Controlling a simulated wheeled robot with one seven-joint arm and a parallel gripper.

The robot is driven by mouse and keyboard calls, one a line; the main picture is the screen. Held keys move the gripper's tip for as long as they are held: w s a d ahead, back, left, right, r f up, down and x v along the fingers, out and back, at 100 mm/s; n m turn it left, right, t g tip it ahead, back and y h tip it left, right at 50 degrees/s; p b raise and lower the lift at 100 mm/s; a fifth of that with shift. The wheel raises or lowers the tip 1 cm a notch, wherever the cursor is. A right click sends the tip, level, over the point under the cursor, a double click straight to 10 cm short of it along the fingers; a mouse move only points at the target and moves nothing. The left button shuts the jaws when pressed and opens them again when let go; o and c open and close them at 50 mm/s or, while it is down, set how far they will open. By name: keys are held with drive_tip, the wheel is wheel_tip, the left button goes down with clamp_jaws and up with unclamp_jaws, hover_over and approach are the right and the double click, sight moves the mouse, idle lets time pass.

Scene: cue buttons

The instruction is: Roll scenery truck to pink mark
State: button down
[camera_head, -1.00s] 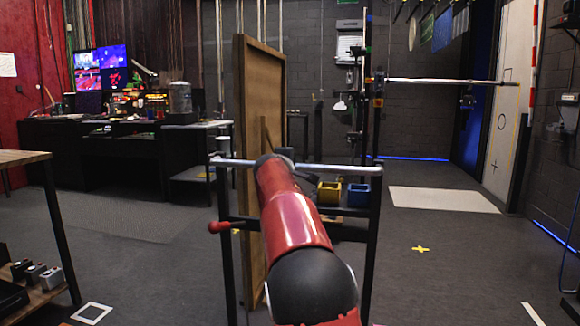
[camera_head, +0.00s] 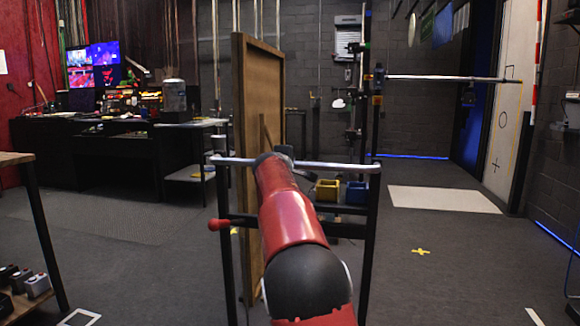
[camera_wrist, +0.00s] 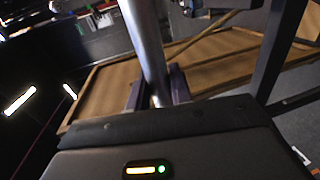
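The scenery truck stands upright in front of me, with a tall wooden flat (camera_head: 258,110), a dark frame and a silver push bar (camera_head: 335,167). A red-knobbed lever (camera_head: 220,225) sticks out on its left side. Yellow and blue boxes (camera_head: 328,190) sit low on it. My gripper (camera_head: 274,158) is at the push bar, partly hidden by my red arm in the head view. In the wrist view the bar (camera_wrist: 146,45) runs between the two fingers (camera_wrist: 158,92), which appear closed around it. I see no pink mark in these frames.
A yellow cross (camera_head: 421,251) and a pale floor panel (camera_head: 442,199) lie to the right. A white square outline (camera_head: 78,318) is at lower left, beside a wooden-topped table (camera_head: 14,158). A black desk (camera_head: 90,150) stands back left. The right-hand floor is open.

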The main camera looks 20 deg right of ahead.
drive_tip(key=c, duration=1.3)
unclamp_jaws()
drive_tip(key=b+v, duration=0.3)
drive_tip(key=v, duration=0.5)
drive_tip(key=shift+f, duration=0.1)
drive_tip(key=s+a+f+m+g+y, duration=0.2)
drive_tip(key=s+a+f, duration=0.3)
drive_tip(key=s+f, duration=0.4)
drive_tip(key=s+a+f+m+g+y, duration=0.2)
drive_tip(key=s+f, duration=0.6)
drive_tip(key=s, duration=1.2)
drive_tip(key=s+a+f+m+g+y, duration=0.3)
drive_tip(key=s+a+f+m+y, duration=0.2)
drive_tip(key=s, duration=0.9)
drive_tip(key=a+f+m, duration=0.1)
drive_tip(key=a+f, duration=0.2)
drive_tip(key=f, duration=0.1)
drive_tip(key=shift+s+a+f+m, duration=0.15)
drive_tip(key=shift+f+m, duration=0.2)
drive_tip(key=shift+m, duration=0.05)
